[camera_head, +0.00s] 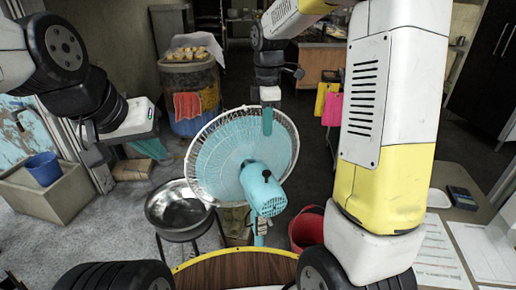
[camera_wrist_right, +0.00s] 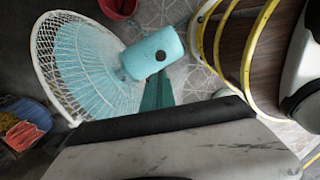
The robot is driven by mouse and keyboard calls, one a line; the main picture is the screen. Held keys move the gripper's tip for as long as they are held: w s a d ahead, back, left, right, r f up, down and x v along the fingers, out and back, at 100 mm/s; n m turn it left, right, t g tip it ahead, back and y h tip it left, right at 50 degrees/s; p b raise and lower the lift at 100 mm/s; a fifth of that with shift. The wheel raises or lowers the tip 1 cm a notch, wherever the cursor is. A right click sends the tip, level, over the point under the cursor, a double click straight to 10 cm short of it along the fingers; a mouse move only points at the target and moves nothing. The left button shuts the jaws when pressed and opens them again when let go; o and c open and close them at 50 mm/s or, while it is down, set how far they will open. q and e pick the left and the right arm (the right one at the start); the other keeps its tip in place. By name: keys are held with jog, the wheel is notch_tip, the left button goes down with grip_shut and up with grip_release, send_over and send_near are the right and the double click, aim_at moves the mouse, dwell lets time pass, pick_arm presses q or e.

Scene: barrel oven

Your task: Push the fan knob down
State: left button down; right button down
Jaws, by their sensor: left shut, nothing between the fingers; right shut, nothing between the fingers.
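The turquoise fan (camera_head: 241,160) with its white wire grille stands in the middle of the head view. Its motor housing (camera_head: 263,190) faces me, with a small dark mark, possibly the fan knob (camera_head: 266,173), on top. The right wrist view shows the motor housing (camera_wrist_right: 140,54) from above, with a dark round spot (camera_wrist_right: 160,56) on it. My right gripper (camera_head: 267,122) is shut and empty, pointing down; in the head view it overlaps the grille's upper right. Its teal finger (camera_wrist_right: 157,91) shows beside the housing; contact is unclear. My left gripper (camera_head: 147,128) is shut and empty, left of the fan.
A metal bowl (camera_head: 180,209) on a stand is left of the fan. A red bucket (camera_head: 307,230) stands to its right. A round wooden top with a yellow rim (camera_head: 235,268) is in front. A blue barrel (camera_head: 190,92) stands behind. A counter with papers (camera_head: 438,255) is at right.

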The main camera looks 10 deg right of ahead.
aim_at(266, 172)
dwell(0.3)
notch_tip(266, 172, down, 14)
dwell(0.5)
jog(key=shift+s, duration=0.1)
